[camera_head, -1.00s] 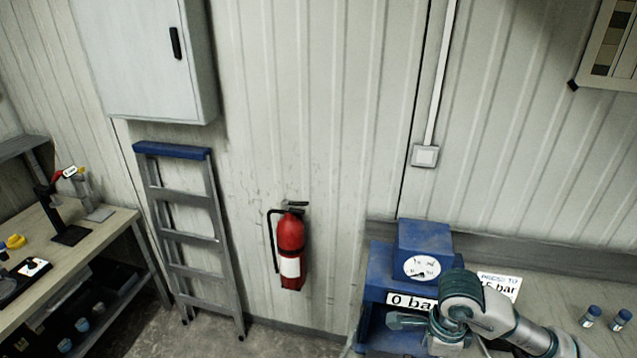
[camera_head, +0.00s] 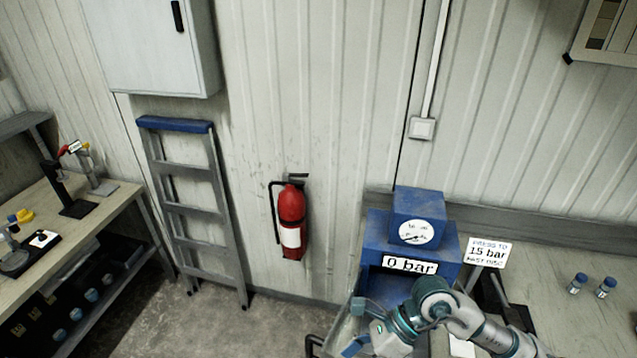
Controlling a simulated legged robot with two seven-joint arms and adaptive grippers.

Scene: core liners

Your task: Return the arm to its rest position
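My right arm comes in from the lower right, and its gripper (camera_head: 352,328) hangs in front of the blue press, low and left of it. The fingers are small and partly seen, so I cannot tell whether they are open or shut. The blue press (camera_head: 377,235) stands on the right bench with a round gauge and a label reading "0 bar". My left gripper does not show in the view.
A sign (camera_head: 489,253) reading "PRESS TO 15 bar" stands right of the press. Two blue-capped vials (camera_head: 591,286) stand on the right bench. A fire extinguisher (camera_head: 291,222) and a ladder (camera_head: 190,212) are at the wall. A left bench (camera_head: 100,226) holds tools. The floor between is clear.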

